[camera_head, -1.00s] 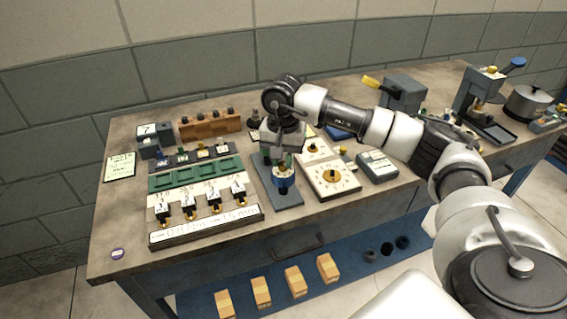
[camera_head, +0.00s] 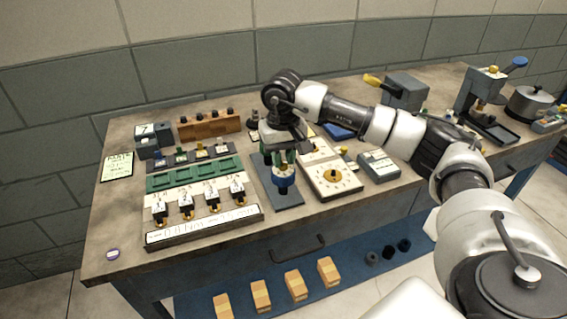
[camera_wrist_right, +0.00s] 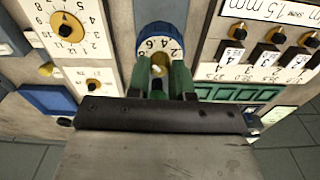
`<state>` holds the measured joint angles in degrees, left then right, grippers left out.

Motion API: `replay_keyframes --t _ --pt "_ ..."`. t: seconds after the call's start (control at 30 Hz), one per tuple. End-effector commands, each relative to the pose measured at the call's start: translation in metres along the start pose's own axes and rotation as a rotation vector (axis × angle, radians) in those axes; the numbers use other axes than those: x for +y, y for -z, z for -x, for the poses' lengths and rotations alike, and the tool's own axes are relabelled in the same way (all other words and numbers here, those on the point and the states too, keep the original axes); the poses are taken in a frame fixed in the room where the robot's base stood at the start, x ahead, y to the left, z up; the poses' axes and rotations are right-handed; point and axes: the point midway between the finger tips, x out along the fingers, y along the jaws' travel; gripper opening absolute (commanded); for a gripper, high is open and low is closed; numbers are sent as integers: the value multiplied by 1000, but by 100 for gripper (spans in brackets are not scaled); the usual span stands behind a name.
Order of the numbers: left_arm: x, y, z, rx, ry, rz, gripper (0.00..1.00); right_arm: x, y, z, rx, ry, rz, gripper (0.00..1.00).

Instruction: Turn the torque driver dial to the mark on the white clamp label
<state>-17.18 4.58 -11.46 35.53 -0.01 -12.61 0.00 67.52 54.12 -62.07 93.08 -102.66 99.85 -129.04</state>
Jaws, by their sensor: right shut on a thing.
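The torque driver shows as a blue round dial (camera_head: 284,180) on a dark blue-grey stand (camera_head: 288,201), with a pale numbered scale. In the right wrist view the blue dial rim (camera_wrist_right: 160,30) stands just beyond my green fingers. My right gripper (camera_head: 279,157) reaches down from above, its fingers shut on the middle of the driver (camera_wrist_right: 160,72); the gripped part is largely hidden. Several black clamps with white labels (camera_head: 186,199) stand in a row left of the driver. A long white label strip (camera_head: 195,229) runs along the front of their rack; its lettering is hard to read.
A cream dial board (camera_head: 335,187) stands close right of the driver, with a grey-green box (camera_head: 378,166) beyond it. The green tray (camera_head: 190,176) lies behind the clamps. A wooden block (camera_head: 210,125) is at the back. The bench's front left corner is mostly clear.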

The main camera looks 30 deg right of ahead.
Motion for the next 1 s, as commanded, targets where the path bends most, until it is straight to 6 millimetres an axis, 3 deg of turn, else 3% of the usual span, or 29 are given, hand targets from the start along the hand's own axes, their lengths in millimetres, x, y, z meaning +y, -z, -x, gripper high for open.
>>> replay_keyframes --t 0.43,0.73,1.0 --pt "0 0 -3 0 0 0 43 0 0 0 0 0 70 6" --pt "0 -1 -13 0 0 0 43 0 0 -1 0 1 353 6" --pt "0 -1 -13 0 0 0 43 0 0 0 -1 1 401 6"
